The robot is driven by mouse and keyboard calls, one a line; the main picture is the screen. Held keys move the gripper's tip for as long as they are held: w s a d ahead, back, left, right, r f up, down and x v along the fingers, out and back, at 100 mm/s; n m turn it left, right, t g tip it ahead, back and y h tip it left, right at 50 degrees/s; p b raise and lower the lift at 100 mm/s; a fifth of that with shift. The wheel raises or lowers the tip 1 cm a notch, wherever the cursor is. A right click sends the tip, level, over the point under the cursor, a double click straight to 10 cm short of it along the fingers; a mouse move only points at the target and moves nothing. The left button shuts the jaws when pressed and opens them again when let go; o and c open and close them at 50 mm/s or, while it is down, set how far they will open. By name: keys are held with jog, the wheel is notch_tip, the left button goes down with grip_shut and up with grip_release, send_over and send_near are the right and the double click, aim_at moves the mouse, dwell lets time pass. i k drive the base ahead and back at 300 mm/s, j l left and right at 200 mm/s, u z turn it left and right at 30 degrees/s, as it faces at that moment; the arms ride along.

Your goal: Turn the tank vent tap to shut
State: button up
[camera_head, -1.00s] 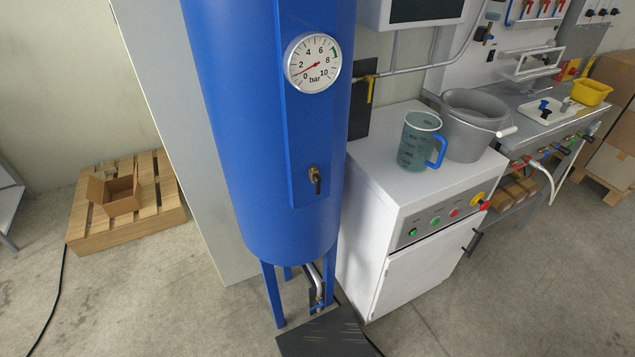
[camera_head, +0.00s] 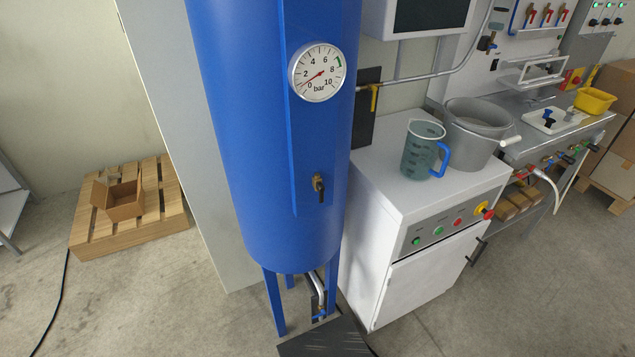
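The blue tank (camera_head: 232,120) stands upright left of centre. A small brass tap (camera_head: 318,183) sits on its front plate below the gauge, with a short dark lever pointing down. A yellow lever (camera_head: 374,97) hangs down on the pipe to the right of the tank. A small blue-handled valve (camera_head: 320,313) is on the pipe under the tank. No label shows which of these is the vent tap. My gripper is not in view.
The round gauge (camera_head: 318,73) on the tank has its needle low, between 0 and 2. A white cabinet (camera_head: 400,203) on the right carries a jug (camera_head: 420,150) and a grey bucket (camera_head: 480,130). A pallet (camera_head: 150,225) lies at left. Floor in front is partly clear.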

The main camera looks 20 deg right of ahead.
aim_at(320, 187)
jog(key=j+z, duration=0.75)
jog(key=k+j+z, duration=0.15)
jog(key=j+z, duration=0.25)
